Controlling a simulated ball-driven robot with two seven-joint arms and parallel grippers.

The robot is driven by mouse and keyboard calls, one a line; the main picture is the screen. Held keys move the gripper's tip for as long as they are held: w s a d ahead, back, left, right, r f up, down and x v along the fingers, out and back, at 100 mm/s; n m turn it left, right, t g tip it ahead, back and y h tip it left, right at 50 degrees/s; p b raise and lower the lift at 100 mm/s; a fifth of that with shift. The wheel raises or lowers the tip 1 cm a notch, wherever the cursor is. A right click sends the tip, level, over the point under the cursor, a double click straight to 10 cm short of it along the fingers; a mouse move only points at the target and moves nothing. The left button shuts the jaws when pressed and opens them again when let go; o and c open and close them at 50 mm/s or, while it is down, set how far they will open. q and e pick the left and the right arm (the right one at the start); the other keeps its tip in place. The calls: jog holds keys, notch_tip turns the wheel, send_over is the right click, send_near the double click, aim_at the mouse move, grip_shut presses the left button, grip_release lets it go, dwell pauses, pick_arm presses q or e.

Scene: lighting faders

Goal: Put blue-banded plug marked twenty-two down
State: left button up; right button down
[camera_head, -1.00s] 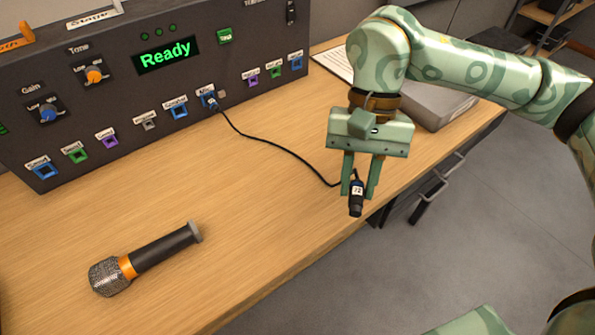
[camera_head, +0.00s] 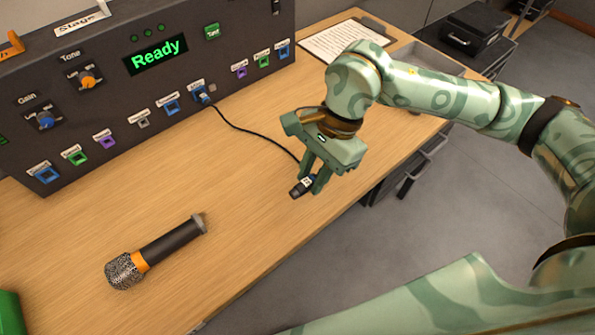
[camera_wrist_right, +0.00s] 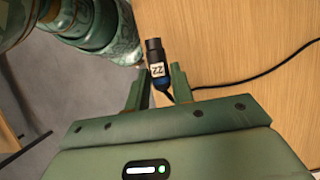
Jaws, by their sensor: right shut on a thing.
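The dark plug (camera_head: 302,187) on the black cable is between the fingers of my right gripper (camera_head: 312,183), over the front part of the wooden table (camera_head: 240,235). In the right wrist view the plug (camera_wrist_right: 156,65) shows a white label marked 22 and a blue band near the cable end. The right gripper (camera_wrist_right: 157,90) is shut on it there. The cable (camera_head: 250,132) runs back to a blue socket on the dark panel (camera_head: 120,110). I cannot tell whether the plug touches the table. My left gripper is not in view.
A microphone with an orange ring (camera_head: 155,252) lies on the table left of the plug. A clipboard with paper (camera_head: 345,40) lies at the back right. A green object (camera_head: 10,312) shows at the lower left. The table between microphone and panel is mostly clear.

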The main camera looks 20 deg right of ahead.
jog(key=b, duration=0.3)
send_over(295, 181)
jog(key=d, duration=0.1)
notch_tip(295, 181, down, 7)
jog(key=shift+s+d, duration=0.1)
jog(key=shift+s, duration=0.05)
jog(key=f, duration=0.2)
jog(key=f+b, duration=0.1)
jog(key=f, duration=0.1)
jog(key=shift+w, duration=0.3)
jog(key=shift+r, duration=0.15)
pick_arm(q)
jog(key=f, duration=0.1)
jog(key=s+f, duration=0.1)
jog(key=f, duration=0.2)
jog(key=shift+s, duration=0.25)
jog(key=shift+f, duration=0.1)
pick_arm(e)
jog(key=shift+f, duration=0.35)
jog(key=c, duration=1.2)
grip_release()
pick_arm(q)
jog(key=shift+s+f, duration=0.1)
pick_arm(e)
jog(key=shift+r, duration=0.1)
